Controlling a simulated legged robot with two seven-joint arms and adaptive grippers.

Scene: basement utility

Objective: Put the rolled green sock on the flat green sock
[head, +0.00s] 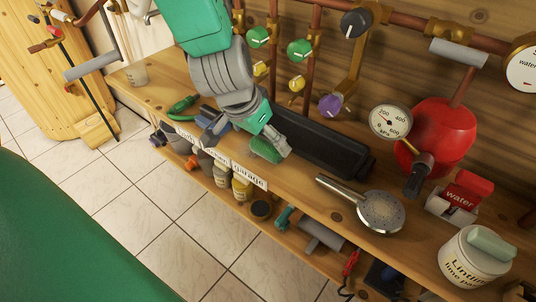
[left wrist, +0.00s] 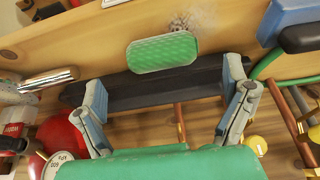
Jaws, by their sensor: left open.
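I cannot make out a flat green sock for certain. My right gripper is not in view.
A long dark box (head: 320,143) lies behind the bundle. A shower head (head: 380,211) is to the right, with a paste tub (head: 470,258) beyond it. A curved green item (head: 184,106) lies to the left. Valves and copper pipes line the wall. Jars stand on the shelf below.

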